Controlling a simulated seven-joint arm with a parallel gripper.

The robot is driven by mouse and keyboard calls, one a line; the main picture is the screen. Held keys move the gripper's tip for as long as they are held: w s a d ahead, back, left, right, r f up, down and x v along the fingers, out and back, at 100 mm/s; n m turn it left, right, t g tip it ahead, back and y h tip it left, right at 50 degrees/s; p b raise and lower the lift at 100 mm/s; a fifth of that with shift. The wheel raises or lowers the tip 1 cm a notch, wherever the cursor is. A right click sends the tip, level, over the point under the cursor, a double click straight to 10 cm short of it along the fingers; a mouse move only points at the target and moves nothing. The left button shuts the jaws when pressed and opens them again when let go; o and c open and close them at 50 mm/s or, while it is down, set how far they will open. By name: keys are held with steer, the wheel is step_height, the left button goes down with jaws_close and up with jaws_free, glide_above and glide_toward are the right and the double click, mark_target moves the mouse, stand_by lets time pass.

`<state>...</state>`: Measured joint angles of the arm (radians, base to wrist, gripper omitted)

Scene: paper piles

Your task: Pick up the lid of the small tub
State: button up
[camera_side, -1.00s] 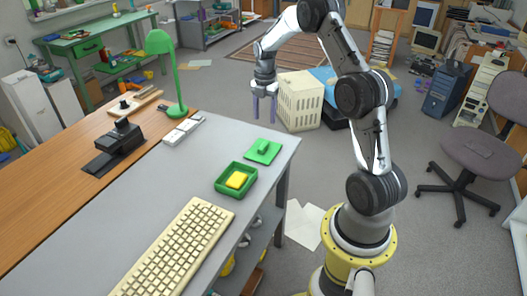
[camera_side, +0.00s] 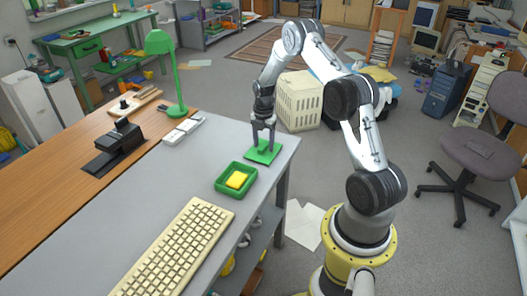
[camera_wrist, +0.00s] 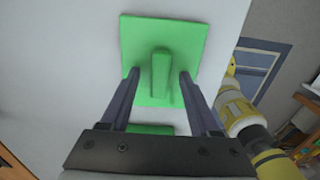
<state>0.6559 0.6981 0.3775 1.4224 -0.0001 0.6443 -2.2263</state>
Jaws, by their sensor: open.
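The green lid (camera_side: 262,156) lies flat on the grey table near its far right corner. In the wrist view the lid (camera_wrist: 190,40) is a flat square with a raised bar handle (camera_wrist: 160,72). My gripper (camera_side: 263,145) is above the lid, pointing down. Its fingers are open, and in the wrist view my gripper (camera_wrist: 160,76) has one finger on each side of the handle. I cannot tell whether the fingertips touch the lid.
A cream keyboard (camera_side: 178,255) lies at the front of the grey table (camera_side: 130,215). A green lamp (camera_side: 160,45), a white switch strip (camera_side: 184,131) and a black device (camera_side: 118,140) stand further left. The table's right edge is close to the lid.

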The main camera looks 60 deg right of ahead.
jaws_close()
stand_by(0.3)
stand_by(0.3)
